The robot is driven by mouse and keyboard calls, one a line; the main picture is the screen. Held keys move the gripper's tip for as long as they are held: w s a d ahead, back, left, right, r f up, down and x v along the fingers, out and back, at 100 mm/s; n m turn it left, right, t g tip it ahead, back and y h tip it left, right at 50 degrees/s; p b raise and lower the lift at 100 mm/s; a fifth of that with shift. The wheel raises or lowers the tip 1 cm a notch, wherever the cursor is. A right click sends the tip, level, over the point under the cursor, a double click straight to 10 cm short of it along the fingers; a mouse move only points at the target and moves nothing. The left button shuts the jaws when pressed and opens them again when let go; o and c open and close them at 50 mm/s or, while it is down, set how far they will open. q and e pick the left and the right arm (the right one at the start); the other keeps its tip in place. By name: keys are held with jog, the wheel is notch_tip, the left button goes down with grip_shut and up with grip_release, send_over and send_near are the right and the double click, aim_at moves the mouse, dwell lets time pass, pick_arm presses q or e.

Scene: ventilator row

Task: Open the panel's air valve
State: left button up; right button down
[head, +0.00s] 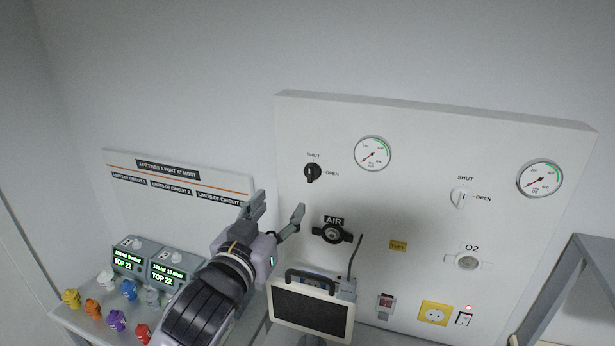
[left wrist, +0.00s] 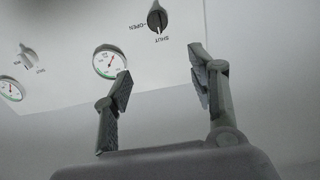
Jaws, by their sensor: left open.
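The air valve is a black knob (head: 313,173) on the white wall panel (head: 425,150), between a SHUT label above it and an OPEN label to its right. Its pointer looks upright, toward SHUT. The knob also shows in the left wrist view (left wrist: 157,17), at the top and upside down. My left gripper (head: 279,208) is open and empty, below and left of the knob in the head view. In the left wrist view its two fingers (left wrist: 162,82) stand apart with nothing between them, and the knob lies beyond them. My right gripper is not in view.
A black AIR outlet (head: 332,233) and a screen (head: 307,308) sit below the knob. A gauge (head: 373,153) is to its right. A white O2 knob (head: 460,197) is farther right. A shelf with coloured fittings (head: 117,320) stands lower left.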

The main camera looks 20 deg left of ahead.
pick_arm(q)
jog(key=w+b, duration=0.2)
jog(key=b, duration=0.1)
jog(key=p, duration=0.6)
send_near(309, 169)
jog(key=w, duration=0.8)
jog(key=shift+d+r, duration=0.15)
jog(key=shift+d, duration=0.05)
jog(key=shift+w, duration=0.55)
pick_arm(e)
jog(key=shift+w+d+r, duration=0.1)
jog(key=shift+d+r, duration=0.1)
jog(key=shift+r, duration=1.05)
pick_arm(q)
jog(key=shift+c, duration=0.2)
jog(key=c, duration=1.2)
jog(key=shift+o, duration=0.2)
